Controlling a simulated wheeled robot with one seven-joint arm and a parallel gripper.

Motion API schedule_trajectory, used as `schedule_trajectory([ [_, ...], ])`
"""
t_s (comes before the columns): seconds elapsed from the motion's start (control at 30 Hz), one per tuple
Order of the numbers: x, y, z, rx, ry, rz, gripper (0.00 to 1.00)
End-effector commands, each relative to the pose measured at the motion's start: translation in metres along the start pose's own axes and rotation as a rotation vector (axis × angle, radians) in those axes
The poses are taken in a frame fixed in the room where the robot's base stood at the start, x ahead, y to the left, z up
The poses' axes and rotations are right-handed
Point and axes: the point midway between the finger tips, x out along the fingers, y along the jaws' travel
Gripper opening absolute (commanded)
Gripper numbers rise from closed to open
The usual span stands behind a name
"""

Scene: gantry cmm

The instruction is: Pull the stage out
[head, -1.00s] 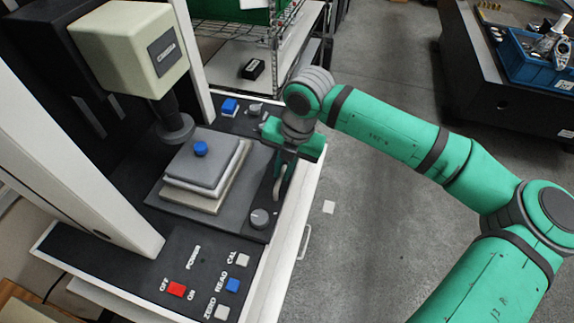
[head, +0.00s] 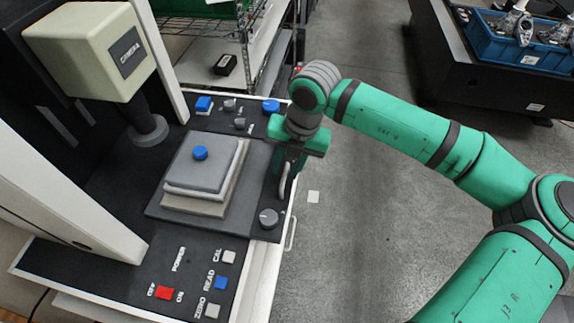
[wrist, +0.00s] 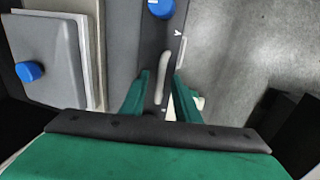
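The stage (head: 257,205) is a dark grey plate on the measuring machine's deck, carrying stacked light plates with a blue knob (head: 200,153) on top. Its right edge reaches the deck's right edge. A pale upright handle (head: 284,178) stands at that edge. In the wrist view the handle (wrist: 163,68) runs between the two green fingers of my gripper (wrist: 162,88). Contact with the left finger is hard to tell.
Buttons, including a red one (head: 164,292), line the front deck. A wire shelf (head: 245,45) stands behind. A dark bench with a blue crate (head: 515,40) is at the far right. Floor right of the machine is open.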

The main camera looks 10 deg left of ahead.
Motion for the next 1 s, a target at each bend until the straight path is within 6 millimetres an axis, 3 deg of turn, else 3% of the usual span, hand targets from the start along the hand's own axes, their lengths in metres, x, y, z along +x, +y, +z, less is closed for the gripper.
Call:
schedule_trajectory([
  [0.27, -0.010, -0.001, 0.000, 0.002, -0.001, -0.001, 0.29],
  [0.7, -0.086, -0.001, 0.000, 0.003, -0.002, 0.000, 0.29],
  [1.0, -0.108, -0.001, 0.000, 0.001, 0.000, -0.001, 0.29],
])
